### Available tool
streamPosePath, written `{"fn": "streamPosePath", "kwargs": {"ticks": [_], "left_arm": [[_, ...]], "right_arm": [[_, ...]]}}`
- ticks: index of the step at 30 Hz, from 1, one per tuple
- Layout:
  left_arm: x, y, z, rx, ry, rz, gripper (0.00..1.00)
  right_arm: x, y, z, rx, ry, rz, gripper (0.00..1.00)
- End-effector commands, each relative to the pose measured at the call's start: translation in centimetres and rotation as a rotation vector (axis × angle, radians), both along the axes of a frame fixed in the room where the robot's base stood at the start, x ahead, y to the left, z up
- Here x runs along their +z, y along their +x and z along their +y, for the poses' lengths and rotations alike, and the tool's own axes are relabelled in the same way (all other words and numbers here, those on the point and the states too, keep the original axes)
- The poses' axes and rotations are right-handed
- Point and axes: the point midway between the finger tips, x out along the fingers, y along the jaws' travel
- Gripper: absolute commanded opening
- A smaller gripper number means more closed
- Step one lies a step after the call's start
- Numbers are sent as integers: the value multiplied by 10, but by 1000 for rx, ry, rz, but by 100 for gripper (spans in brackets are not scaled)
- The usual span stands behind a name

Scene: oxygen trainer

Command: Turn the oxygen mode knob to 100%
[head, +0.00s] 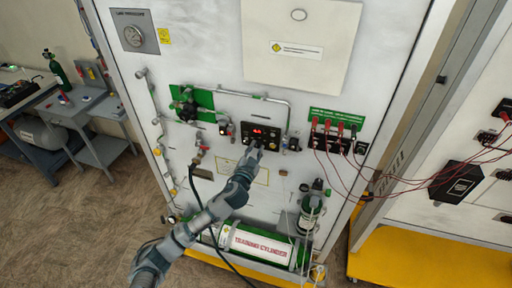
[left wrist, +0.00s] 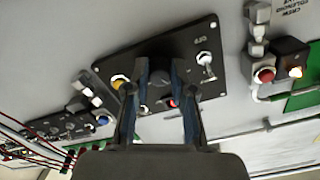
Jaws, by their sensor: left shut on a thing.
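The black control panel (head: 262,133) with a red lit display is on the white trainer board in the head view. My left gripper (head: 252,153) is at its lower edge, and the arm hides part of the panel. In the left wrist view the panel (left wrist: 208,42) is tilted and seen close up. A dark round knob (left wrist: 160,77) sits between the fingers of my left gripper (left wrist: 156,80), which is shut on it. The knob's markings and pointer cannot be read. My right gripper is not in view.
A yellow button (left wrist: 119,81) and a white-tipped switch (left wrist: 204,58) flank the knob. Red leads (head: 350,160) hang at the right. A green valve plate (head: 190,102) and pipes are at the left. A training cylinder (head: 262,243) lies below.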

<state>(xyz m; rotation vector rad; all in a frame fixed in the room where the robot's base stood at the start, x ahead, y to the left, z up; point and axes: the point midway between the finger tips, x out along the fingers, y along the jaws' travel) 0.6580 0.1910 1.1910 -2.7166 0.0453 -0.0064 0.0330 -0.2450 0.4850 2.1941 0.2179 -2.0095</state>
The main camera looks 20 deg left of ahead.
Motion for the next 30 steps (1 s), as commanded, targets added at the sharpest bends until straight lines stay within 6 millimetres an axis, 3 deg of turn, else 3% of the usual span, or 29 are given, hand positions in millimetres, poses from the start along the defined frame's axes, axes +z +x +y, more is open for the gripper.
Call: {"fn": "streamPosePath", "kwargs": {"ticks": [15, 30], "left_arm": [[6, 1, 0, -1, 409, -20, 0], [4, 0, 0, -2, 534, -25, 0]], "right_arm": [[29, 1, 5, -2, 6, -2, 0], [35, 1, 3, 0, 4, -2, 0]]}}
